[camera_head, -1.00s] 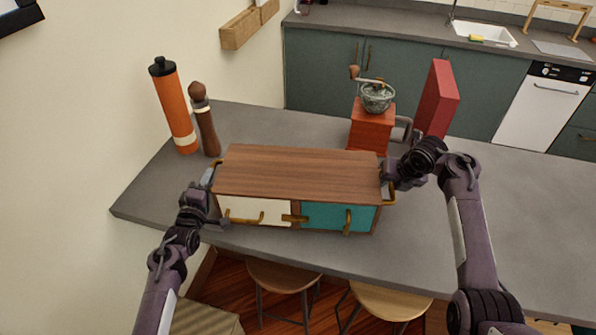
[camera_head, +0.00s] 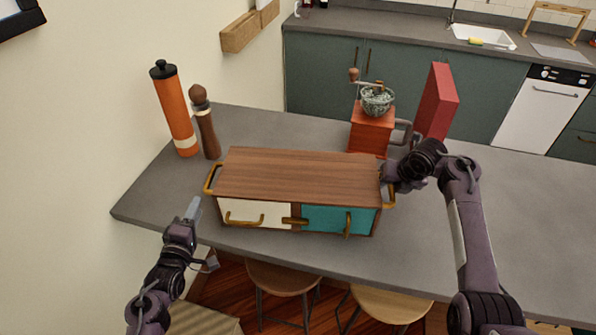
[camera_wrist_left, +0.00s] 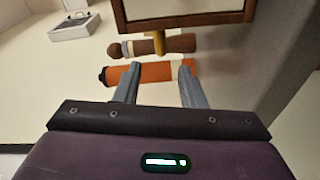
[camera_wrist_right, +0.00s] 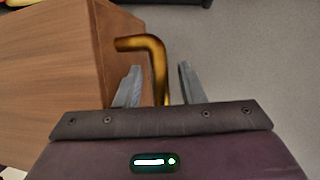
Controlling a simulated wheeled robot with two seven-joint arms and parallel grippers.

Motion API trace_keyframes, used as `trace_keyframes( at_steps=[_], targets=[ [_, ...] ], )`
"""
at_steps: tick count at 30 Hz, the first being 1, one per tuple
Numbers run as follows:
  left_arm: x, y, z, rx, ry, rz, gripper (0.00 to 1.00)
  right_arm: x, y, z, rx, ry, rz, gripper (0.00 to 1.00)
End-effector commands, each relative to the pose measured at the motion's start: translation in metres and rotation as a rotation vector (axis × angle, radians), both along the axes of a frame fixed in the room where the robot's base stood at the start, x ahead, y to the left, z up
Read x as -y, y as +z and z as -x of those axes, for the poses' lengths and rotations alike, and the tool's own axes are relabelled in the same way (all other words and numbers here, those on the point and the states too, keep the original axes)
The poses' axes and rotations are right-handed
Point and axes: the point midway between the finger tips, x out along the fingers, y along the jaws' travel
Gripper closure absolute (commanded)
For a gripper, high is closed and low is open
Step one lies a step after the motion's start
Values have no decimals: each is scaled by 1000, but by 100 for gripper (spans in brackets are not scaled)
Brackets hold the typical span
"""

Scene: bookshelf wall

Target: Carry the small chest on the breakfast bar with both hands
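The small chest (camera_head: 299,174) sits on the grey breakfast bar (camera_head: 270,118). It has a brown wooden top, a cream and a teal front panel, and a gold handle at each end. My left gripper (camera_head: 202,237) is open and empty, apart from the chest, below and left of its left handle (camera_head: 210,179). The left wrist view shows its spread fingers (camera_wrist_left: 157,84) with that handle ahead. My right gripper (camera_head: 388,178) is at the right handle. In the right wrist view, its open fingers (camera_wrist_right: 157,84) stand either side of the gold handle (camera_wrist_right: 155,60), with gaps visible.
An orange bottle (camera_head: 174,107) and a brown pepper mill (camera_head: 205,122) stand behind the chest's left end. A red coffee grinder (camera_head: 371,130) and a red upright box (camera_head: 436,101) stand behind its right end. Stools (camera_head: 284,277) stand below the bar's front edge.

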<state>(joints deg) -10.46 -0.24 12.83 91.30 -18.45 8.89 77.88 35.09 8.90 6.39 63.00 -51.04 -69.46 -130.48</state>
Motion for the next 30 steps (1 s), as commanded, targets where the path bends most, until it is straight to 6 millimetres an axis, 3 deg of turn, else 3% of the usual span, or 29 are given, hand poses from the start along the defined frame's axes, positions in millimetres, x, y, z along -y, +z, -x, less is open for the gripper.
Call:
trace_keyframes(
  at_steps=[3, 8, 22, 30],
  targets=[
    [-1, 0, 14, 1, 0, 1, 63, 0, 0, 0, 0, 0, 0, 64],
    [-2, 1, 20, 2, 0, 0, 63, 0, 4, 1, 0, 1, -2, 64],
    [-2, 0, 20, 1, 0, 0, 63, 9, 68, 28, 5, 0, -5, 64],
    [-2, 0, 20, 1, 0, 0, 63, 12, 91, 39, 4, -1, -6, 64]
  ],
)
